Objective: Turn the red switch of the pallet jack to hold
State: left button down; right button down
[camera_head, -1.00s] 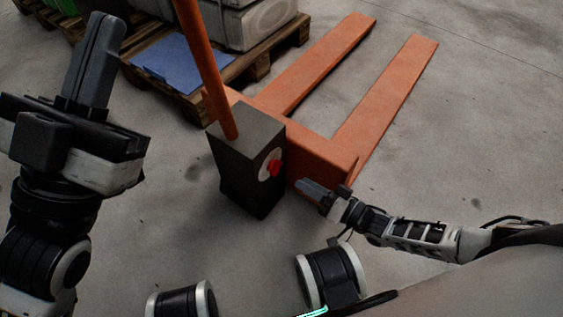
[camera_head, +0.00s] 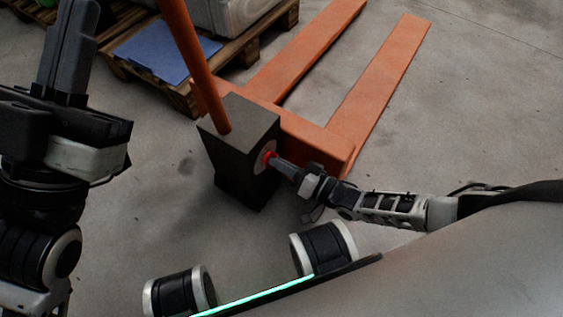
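The orange pallet jack (camera_head: 318,143) stands ahead of me with its dark housing (camera_head: 228,153) and slanted orange handle (camera_head: 192,66). The red switch (camera_head: 268,159) sits on a pale round plate (camera_head: 261,166) on the housing's right face. My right gripper (camera_head: 277,163) has its fingertips at the red switch and partly covers it. I cannot tell whether the fingers are closed on it, nor the switch's exact angle. My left gripper (camera_head: 72,45) is raised at the left, far from the switch, its fingers pointing up and looking together.
A wooden pallet (camera_head: 243,47) with pale sacks (camera_head: 240,14) stands at the back. A blue sheet (camera_head: 167,50) lies on a pallet at the back left. The jack's two forks reach away to the upper right. The concrete floor to the right is clear.

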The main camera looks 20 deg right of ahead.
jog(key=shift+n, duration=0.3)
jog(key=shift+s+r+n, duration=0.1)
jog(key=shift+n, duration=3.9)
jog(key=shift+a, duration=0.1)
jog(key=c, duration=1.5)
grip_release()
